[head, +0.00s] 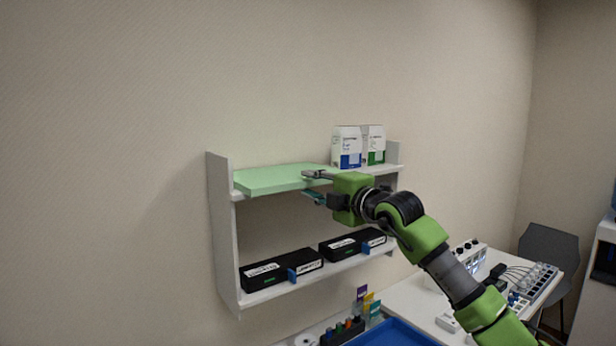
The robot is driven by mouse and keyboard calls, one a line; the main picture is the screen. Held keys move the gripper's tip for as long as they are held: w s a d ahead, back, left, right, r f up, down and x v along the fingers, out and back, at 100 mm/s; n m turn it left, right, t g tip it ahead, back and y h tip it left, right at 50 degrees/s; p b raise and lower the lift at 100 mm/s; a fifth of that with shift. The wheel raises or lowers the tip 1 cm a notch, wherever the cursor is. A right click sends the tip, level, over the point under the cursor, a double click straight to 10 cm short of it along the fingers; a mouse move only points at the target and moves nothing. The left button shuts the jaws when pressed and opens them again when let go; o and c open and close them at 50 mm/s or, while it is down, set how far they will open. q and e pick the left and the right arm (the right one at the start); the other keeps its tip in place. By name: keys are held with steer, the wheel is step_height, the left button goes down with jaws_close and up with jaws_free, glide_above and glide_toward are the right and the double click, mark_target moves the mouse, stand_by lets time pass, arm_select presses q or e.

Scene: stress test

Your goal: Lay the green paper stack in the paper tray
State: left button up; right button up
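The green paper stack (275,178) lies flat on the upper board of the white wall shelf, toward its left end. My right gripper (314,186) is at the stack's right front corner, with its fingers spread apart. One finger shows at the height of the stack's top, the other lower, near the shelf board's front edge. I cannot tell whether either finger touches the stack. A blue tray (392,336) is partly in view at the bottom edge; I cannot tell whether it is the paper tray. My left gripper is out of view.
White cartons (348,147) stand on the upper shelf, right of the stack. Black boxes (282,270) sit on the lower shelf (268,295). A white table (422,304) with devices and cables is at the lower right, near a dark chair (548,250).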

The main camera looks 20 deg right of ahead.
steer(key=shift+x, duration=0.8)
steer(key=shift+s, duration=0.1)
jaws_close()
steer(key=shift+r, duration=0.35)
steer(key=shift+r+p, duration=0.7)
steer(key=shift+r, duration=0.5)
